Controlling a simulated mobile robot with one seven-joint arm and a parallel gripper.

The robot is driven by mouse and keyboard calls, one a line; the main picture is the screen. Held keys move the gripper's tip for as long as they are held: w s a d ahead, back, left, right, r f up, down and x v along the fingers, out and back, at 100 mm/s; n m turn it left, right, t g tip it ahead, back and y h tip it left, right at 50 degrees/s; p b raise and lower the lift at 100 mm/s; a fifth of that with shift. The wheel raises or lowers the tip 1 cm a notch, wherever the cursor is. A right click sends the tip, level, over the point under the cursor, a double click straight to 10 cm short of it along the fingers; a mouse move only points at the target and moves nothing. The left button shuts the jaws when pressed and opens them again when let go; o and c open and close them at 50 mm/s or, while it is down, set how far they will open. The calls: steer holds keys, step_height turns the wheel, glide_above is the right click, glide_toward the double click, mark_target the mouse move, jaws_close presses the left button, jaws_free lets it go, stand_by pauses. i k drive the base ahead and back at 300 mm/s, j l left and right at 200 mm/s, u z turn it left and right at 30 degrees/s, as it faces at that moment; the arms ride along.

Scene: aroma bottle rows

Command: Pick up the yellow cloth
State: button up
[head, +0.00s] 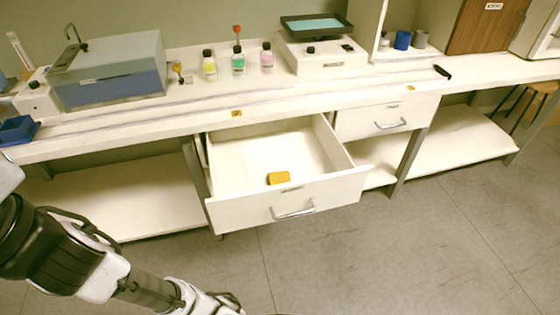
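A small yellow-orange cloth (279,178) lies on the floor of an open drawer (235,170), close to its front panel. The drawer is pulled out from under the bench, and its handle (293,212) faces the room. My arm comes in from the lower left, below and left of the drawer, and runs off the bottom edge. My gripper is not in view.
The bench top (370,88) holds a grey-blue box (108,80), several small bottles and a scale (318,55). A shut drawer (385,118) is to the right of the open one. The floor (400,240) in front is clear.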

mark_target(278, 177)
steer(key=i, duration=0.15)
steer(key=u, duration=1.1)
steer(key=z, duration=1.1)
steer(key=i+l, duration=0.7)
steer(key=i, duration=0.2)
